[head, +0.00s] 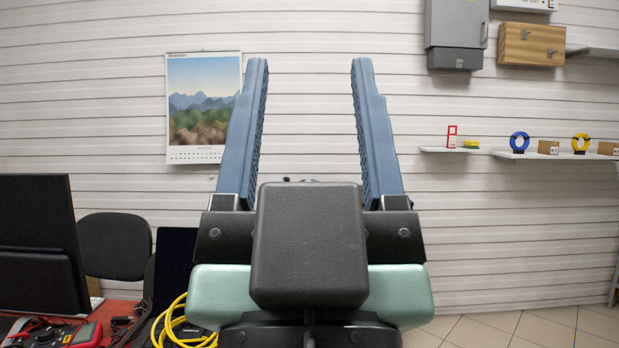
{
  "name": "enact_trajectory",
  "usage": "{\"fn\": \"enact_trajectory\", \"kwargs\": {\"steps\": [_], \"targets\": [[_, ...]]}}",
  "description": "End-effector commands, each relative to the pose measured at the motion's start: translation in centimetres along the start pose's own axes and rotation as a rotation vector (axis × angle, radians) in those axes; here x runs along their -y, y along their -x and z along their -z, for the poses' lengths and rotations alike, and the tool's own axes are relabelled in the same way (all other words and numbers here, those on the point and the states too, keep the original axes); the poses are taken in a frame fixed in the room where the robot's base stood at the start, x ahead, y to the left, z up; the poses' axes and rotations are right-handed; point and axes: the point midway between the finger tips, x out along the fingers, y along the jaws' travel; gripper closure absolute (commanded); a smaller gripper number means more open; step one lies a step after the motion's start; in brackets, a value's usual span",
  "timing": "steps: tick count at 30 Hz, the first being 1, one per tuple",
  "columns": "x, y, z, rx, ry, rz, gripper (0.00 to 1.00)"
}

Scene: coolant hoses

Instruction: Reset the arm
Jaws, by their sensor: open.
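My gripper (309,75) stands upright in the middle of the head view, close to the camera. Its two blue fingers point up and are wide apart. Nothing is between them; only the white slatted wall shows there. The black and pale green body of my gripper fills the bottom centre and hides what lies behind it. No coolant hoses can be made out in this view.
A wall calendar (203,105) hangs behind. Shelves (555,156) are at right. Tiled floor (540,328) at lower right looks clear.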

Motion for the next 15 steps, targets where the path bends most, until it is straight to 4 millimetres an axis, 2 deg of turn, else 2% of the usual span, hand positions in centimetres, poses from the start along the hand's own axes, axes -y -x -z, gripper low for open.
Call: {"fn": "enact_trajectory", "kwargs": {"steps": [1, 5, 15], "targets": [[0.0, -1.2, 1.1, -0.001, -0.001, 0.000, 0.36], [0.0, -3.5, 3.4, -0.001, -0.002, 0.001, 0.36], [0.0, -10.9, 10.4, -0.001, -0.003, 0.001, 0.36]]}}
